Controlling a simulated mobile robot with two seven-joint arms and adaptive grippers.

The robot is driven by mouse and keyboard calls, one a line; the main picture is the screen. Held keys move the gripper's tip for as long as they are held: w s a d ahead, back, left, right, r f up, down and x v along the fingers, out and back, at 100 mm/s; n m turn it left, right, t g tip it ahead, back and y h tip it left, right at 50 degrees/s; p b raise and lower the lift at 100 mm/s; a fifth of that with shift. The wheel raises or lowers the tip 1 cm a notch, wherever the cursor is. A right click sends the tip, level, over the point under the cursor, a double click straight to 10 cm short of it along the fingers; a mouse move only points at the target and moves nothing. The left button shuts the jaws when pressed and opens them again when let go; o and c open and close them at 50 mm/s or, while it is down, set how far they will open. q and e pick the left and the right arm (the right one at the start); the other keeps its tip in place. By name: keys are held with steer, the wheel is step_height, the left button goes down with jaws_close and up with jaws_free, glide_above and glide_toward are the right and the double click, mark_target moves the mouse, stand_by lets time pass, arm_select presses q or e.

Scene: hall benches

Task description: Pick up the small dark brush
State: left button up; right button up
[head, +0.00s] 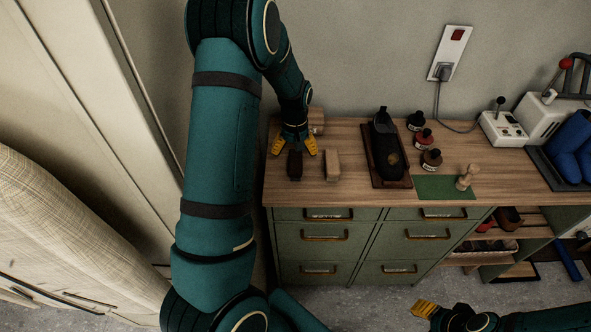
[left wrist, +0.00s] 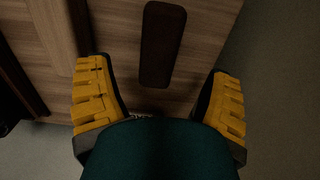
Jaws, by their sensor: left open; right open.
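The small dark brush (head: 295,165) lies on the left part of the wooden bench top. In the left wrist view the dark brush (left wrist: 162,45) lies lengthwise between the two yellow fingers, a little beyond their tips, with gaps on both sides. My left gripper (head: 294,148) is open above the bench, with its yellow fingers on either side of the brush's far end. Nothing is held in it. My right gripper (head: 424,309) is at the lower right, in front of the drawers, low and away from the brush. It is open.
A lighter wooden brush (head: 332,165) lies close to the right of the dark one. A dark shoe (head: 382,140) stands on a brown tray (head: 402,182). Several small bottles (head: 431,159), a green mat (head: 430,188) and a wooden knobbed piece (head: 465,177) are further right.

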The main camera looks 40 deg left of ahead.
mark_target(296, 160)
arm_select(q)
steer(key=shift+d+f+b, duration=0.15)
steer(key=shift+f+b, duration=1.75)
steer(key=shift+f, duration=0.8)
steer(key=shift+r, duration=0.1)
steer(key=c, duration=1.3)
